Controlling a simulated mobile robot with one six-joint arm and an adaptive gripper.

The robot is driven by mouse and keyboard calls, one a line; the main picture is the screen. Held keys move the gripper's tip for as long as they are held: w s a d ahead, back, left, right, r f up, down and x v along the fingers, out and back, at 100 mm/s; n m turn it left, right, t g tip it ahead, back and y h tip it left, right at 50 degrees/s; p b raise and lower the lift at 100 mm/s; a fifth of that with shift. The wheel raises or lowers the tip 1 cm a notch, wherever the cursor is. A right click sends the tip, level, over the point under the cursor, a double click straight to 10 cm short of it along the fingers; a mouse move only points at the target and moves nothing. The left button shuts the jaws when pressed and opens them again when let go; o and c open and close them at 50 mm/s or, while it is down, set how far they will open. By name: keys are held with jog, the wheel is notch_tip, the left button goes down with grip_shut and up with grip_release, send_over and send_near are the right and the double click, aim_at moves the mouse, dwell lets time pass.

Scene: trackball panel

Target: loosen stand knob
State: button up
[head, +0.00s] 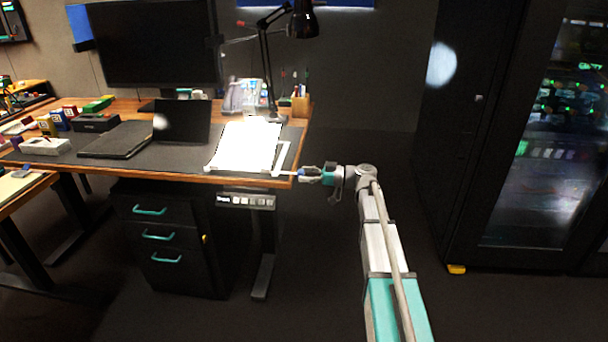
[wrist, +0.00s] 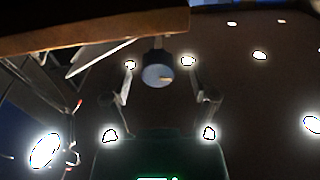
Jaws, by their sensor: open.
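The stand (head: 212,167) is on the desk near its right front corner, with a bright white sheet or panel (head: 248,145) on it. In the wrist view a round dark knob (wrist: 157,76) with a paler grey face is just below the wooden desk edge in the picture. My gripper (head: 303,173) is at the desk's right front corner, reaching left toward the stand. In the wrist view my gripper (wrist: 159,66) is open, one finger on each side of the knob, with gaps showing on both sides.
The wooden desk edge (wrist: 90,32) runs close to the fingertips in the wrist view. A black lamp (head: 266,70), a laptop (head: 183,122) and a pen holder (head: 301,104) stand on the desk. A drawer unit (head: 160,265) is below. Open floor lies right, before a dark cabinet (head: 470,150).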

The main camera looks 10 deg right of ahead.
jog(key=shift+w+a, duration=0.2)
jog(key=shift+a, duration=0.4)
grip_shut()
